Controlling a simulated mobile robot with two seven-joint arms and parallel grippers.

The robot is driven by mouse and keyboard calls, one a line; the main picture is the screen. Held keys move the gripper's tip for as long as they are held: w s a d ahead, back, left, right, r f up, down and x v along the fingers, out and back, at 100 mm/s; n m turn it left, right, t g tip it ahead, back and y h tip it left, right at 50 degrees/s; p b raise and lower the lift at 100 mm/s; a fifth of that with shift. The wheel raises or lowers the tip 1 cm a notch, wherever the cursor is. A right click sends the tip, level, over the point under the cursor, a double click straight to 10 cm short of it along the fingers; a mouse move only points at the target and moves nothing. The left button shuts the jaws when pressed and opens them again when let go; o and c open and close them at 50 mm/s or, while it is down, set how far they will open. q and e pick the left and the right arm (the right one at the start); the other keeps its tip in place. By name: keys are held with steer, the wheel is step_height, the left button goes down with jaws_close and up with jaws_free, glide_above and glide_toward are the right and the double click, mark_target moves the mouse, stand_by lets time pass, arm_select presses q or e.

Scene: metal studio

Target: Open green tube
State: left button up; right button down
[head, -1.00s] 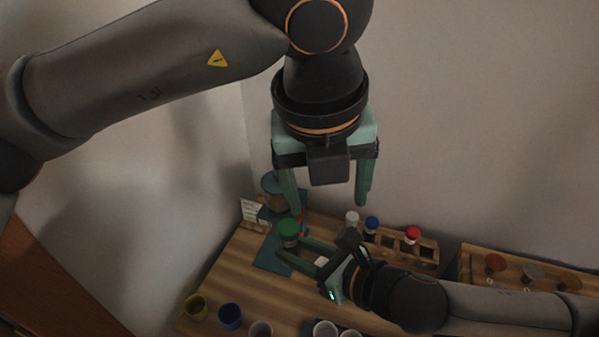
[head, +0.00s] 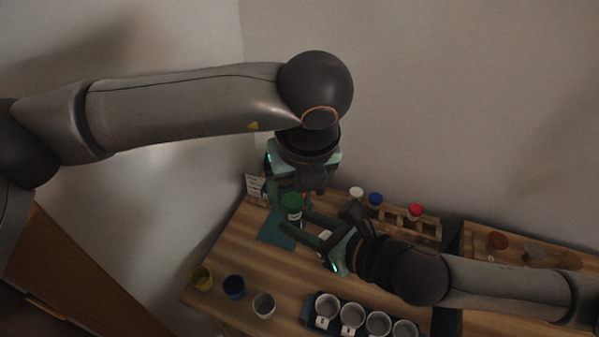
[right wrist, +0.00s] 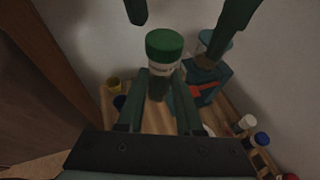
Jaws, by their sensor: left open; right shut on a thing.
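The green tube (head: 292,202), a clear tube with a green lid, stands upright in my right gripper (head: 298,220). In the right wrist view the green tube (right wrist: 164,48) shows its lid and a pale label, with the right fingers (right wrist: 162,78) shut on its body below the lid. My left gripper (head: 291,190) is open and points down just above the lid. In the right wrist view its fingers (right wrist: 182,35) are on either side of the lid, apart from it.
A wooden rack (head: 424,226) holds tubes with white (head: 356,193), blue (head: 376,199) and red (head: 415,210) caps. A teal mat (head: 277,232) lies below the green tube. Several cups stand along the front, including a yellow cup (head: 201,278) and a blue cup (head: 234,287).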

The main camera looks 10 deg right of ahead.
arm_select(q)
steer(key=shift+w+f, duration=0.15)
steer(key=shift+f, duration=0.2)
steer(key=shift+c, duration=0.2)
steer(key=shift+d, duration=0.1)
jaws_close()
stand_by(0.5)
steer(key=shift+r, duration=0.15)
